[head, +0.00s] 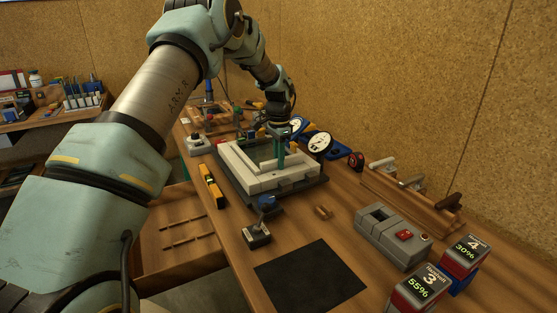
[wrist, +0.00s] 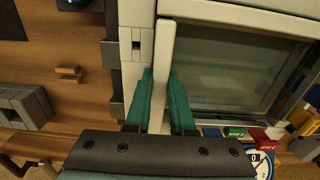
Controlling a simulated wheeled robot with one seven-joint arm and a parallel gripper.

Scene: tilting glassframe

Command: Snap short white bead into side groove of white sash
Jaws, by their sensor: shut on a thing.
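The white sash (head: 240,170) lies flat in a dark grey holder on the bench in the head view. Its white frame and grey-green glass pane (wrist: 225,65) fill the right of the wrist view. My gripper (head: 279,152) is over the sash's far right part in the head view. In the wrist view its green fingers (wrist: 157,92) are shut on a short white bead (wrist: 161,70). The bead lies lengthwise along the side of the frame, between frame and glass. I cannot tell whether it is in the groove or just above it.
A dark mat (head: 310,276) lies at the front of the bench. A grey box with a red button (head: 394,236), a joystick (head: 259,232), a yellow level (head: 212,186) and a round dial (head: 319,145) stand around the sash. A small wooden block (head: 323,212) lies near its front right.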

